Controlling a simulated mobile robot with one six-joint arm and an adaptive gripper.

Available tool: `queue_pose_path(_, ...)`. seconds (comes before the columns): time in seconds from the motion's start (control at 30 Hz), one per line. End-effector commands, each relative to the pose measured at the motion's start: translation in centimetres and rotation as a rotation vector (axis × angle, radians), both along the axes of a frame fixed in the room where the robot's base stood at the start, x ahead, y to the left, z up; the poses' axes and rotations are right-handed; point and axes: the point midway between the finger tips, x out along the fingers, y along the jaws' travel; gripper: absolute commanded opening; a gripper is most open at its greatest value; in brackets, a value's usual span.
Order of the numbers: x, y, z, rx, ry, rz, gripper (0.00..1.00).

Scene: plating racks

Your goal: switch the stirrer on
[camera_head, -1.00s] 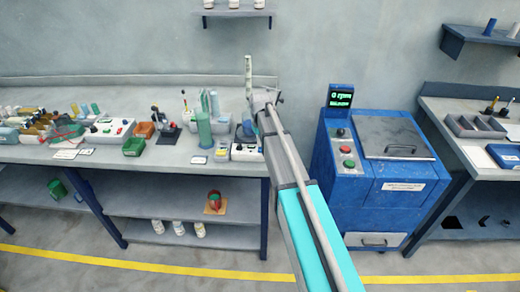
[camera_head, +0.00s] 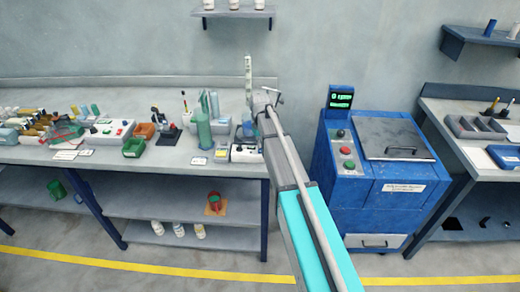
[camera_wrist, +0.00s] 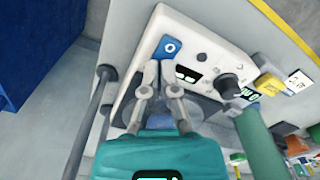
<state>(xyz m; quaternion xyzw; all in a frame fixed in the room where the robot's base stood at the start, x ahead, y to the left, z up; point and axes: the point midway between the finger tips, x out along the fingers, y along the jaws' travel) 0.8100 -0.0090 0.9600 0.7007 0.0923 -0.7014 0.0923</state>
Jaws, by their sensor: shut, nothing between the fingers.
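The stirrer (camera_head: 243,154) is a pale box at the right end of the left bench, partly hidden by my arm in the head view. In the wrist view its pale top (camera_wrist: 205,42) carries a blue switch (camera_wrist: 171,46) marked with a white ring, a small dark display (camera_wrist: 187,74) and a black knob (camera_wrist: 229,85). A round grey plate (camera_wrist: 198,112) lies partly behind my fingers. My gripper (camera_wrist: 157,68) is shut and empty, its fingertips right at the near edge of the blue switch. I cannot tell whether they touch it.
A green cylinder (camera_wrist: 258,143) stands close by the stirrer, on the right in the wrist view. A green tray (camera_head: 134,147) and other bench items lie further left. A blue machine (camera_head: 375,190) stands right of the bench, across a gap.

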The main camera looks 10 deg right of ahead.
Motion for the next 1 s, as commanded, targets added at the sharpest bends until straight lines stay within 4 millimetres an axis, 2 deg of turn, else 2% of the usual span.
queue_pose_path(1.0,0.0,0.0,6.0,0.000,-0.001,0.000,0.00)
